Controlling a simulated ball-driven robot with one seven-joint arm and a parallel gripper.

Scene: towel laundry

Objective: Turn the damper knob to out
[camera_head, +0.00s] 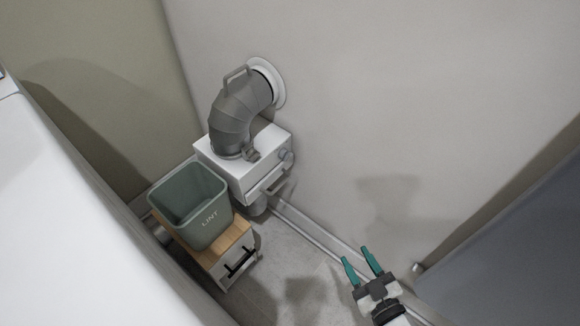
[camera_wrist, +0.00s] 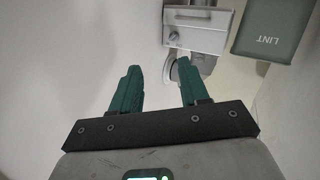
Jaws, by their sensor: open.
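A white box (camera_head: 228,172) stands against the wall with a grey bent duct (camera_head: 236,112) rising from its top into a round wall collar. A small round grey knob (camera_head: 286,157) sits near the right end of the box's front. In the wrist view a knob (camera_wrist: 174,37) shows at the left of the box face (camera_wrist: 205,34); its setting and any marks are too small to read. My gripper (camera_head: 356,254) is open and empty, with teal fingers, well apart from the box, to its lower right. The fingers also show in the wrist view (camera_wrist: 158,66).
A green bin marked LINT (camera_head: 190,205) stands on a wooden-topped cabinet (camera_head: 236,240) left of the box; the bin also shows in the wrist view (camera_wrist: 268,32). A pipe or rail (camera_head: 310,232) runs along the wall's base. Grey floor (camera_head: 285,265) lies open between cabinet and gripper.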

